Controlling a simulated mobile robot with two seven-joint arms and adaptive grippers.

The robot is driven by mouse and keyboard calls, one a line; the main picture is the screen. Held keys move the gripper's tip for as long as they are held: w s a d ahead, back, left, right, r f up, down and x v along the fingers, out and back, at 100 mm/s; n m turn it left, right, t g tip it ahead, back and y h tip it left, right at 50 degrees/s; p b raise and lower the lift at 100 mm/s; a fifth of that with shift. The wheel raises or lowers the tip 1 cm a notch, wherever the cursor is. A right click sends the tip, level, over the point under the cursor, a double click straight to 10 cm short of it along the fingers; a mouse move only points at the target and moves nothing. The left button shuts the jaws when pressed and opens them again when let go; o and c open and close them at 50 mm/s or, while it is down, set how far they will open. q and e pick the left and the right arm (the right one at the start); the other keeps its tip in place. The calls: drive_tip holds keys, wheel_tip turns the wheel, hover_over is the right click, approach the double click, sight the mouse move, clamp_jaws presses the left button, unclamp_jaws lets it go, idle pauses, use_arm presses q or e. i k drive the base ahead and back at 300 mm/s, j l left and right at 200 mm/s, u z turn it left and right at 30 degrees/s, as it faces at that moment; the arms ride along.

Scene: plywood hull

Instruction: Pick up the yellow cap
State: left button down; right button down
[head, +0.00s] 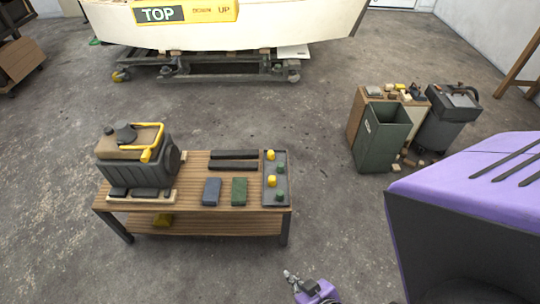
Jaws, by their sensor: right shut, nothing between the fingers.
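Two small yellow caps stand on a narrow grey tray (267,199) at the right end of a slatted wooden bench (225,169). One yellow cap (270,155) is at the tray's far end, the other yellow cap (272,181) nearer its middle. Two green pieces, one farther (280,168) and one nearer (280,194), stand on the same tray. My right gripper (288,274) is at the bottom of the head view, in front of the bench and clear of the tray. It is shut and empty. My left gripper is not in view.
A black machine with a yellow handle (138,160) fills the bench's left end. Black bars (233,160), a blue block (212,191) and a green block (239,191) lie mid-bench. A dark green bin (381,140) stands right. Bare floor surrounds the bench.

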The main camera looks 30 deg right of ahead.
sight(271, 154)
drive_tip(key=i+l, duration=0.2)
drive_tip(key=i, duration=0.35)
drive_tip(key=i+l, duration=0.2)
drive_tip(key=i, duration=0.35)
drive_tip(key=i+z, duration=0.1)
drive_tip(key=z, duration=0.35)
drive_tip(key=i+z, duration=0.15)
drive_tip(key=z, duration=0.3)
drive_tip(key=i+z, duration=0.1)
drive_tip(key=z, duration=0.35)
